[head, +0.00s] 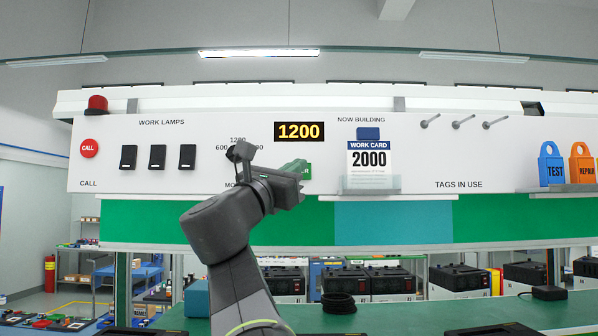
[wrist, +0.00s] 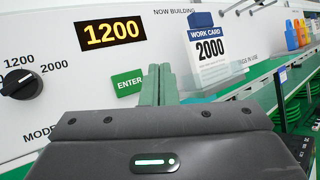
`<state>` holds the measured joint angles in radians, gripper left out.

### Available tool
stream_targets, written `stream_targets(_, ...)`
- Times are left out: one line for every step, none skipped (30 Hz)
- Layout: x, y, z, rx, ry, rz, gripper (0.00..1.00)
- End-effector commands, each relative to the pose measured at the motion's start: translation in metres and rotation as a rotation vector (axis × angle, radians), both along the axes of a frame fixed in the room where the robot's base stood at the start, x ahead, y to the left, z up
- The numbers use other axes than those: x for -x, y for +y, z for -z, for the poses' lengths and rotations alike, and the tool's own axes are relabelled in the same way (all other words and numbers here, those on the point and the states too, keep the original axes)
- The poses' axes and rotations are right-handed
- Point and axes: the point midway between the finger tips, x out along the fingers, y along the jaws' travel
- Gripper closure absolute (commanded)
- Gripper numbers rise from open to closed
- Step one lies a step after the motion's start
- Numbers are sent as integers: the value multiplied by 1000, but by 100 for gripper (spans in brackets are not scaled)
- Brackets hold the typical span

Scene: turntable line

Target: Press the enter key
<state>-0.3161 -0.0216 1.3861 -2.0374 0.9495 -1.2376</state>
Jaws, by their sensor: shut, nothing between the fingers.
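The enter key (wrist: 127,84) is a green square with white lettering on the white panel, below the display (wrist: 110,32), which reads 1200. In the head view, only the key's right edge (head: 307,172) shows behind my gripper. My gripper (wrist: 159,72) is shut and empty, with its green fingers pointing at the panel. In the wrist view, its fingertips are just right of the key and overlap its right edge. In the head view, my gripper (head: 297,164) is in front of the key. I cannot tell whether the fingertips touch the panel.
A black mode dial (wrist: 20,84) is left of the key. A work card (head: 369,160) reading 2000 stands in a clear holder to the right. Farther right are pegs (head: 463,123) and tags (head: 552,165). Lamp switches (head: 158,157) and a red call button (head: 89,148) are left.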

Motion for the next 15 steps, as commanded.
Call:
stream_targets(-6, 0, -1, 0, 2, 2, 100)
stream_targets(-10, 0, 0, 1, 2, 2, 100)
stream_targets(-16, 0, 0, 1, 3, 1, 100)
stream_targets(-20, 0, 0, 0, 3, 1, 100)
stream_targets(-25, 0, 0, 0, 3, 1, 100)
stream_targets(-31, 0, -1, 0, 3, 1, 100)
stream_targets(-35, 0, -1, 0, 3, 1, 100)
stream_targets(-39, 0, -1, -1, 2, 1, 100)
stream_targets(-45, 0, -1, 0, 3, 1, 100)
stream_targets(-49, 0, -1, 0, 3, 1, 100)
stream_targets(-53, 0, -1, 0, 2, 2, 100)
stream_targets(-58, 0, 0, 0, 2, 0, 100)
stream_targets(-61, 0, 0, 0, 2, 0, 100)
stream_targets(-64, 0, 0, 0, 1, 0, 100)
stream_targets(-68, 0, -1, -1, 1, 0, 100)
